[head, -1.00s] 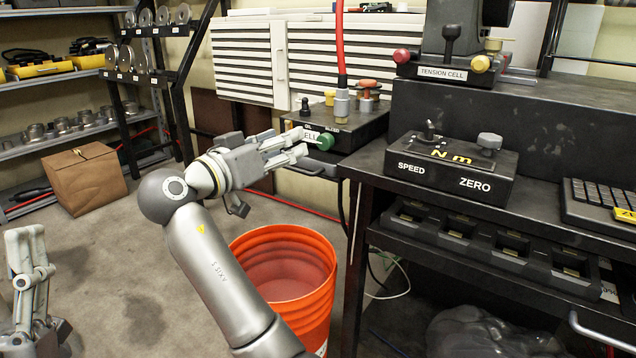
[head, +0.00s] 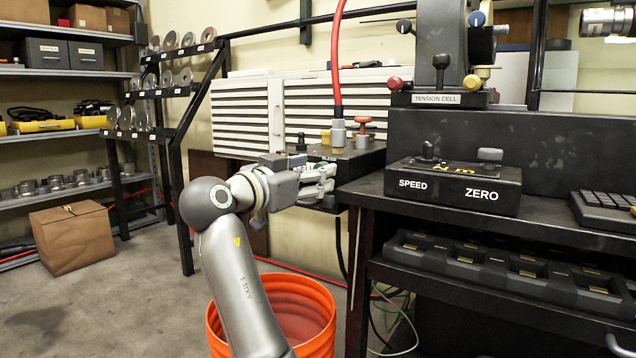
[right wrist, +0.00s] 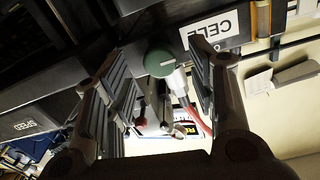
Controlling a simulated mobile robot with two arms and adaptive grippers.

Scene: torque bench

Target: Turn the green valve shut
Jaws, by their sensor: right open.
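The green valve knob (right wrist: 160,58) shows in the right wrist view as a round green cap on the front of a dark box labelled CELL. It lies between the two fingers of my right gripper (right wrist: 157,75), with a gap to each side. In the head view my right gripper (head: 318,180) reaches the front of the dark valve box (head: 358,158) at the bench's left end. Its fingers hide most of the knob there; only a bit of green shows. My right gripper is open. My left gripper is out of view.
An orange bucket (head: 318,345) stands on the floor below my right arm. A red hose (head: 337,60) rises from the valve box. The SPEED/ZERO box (head: 453,188) sits on the bench to the right.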

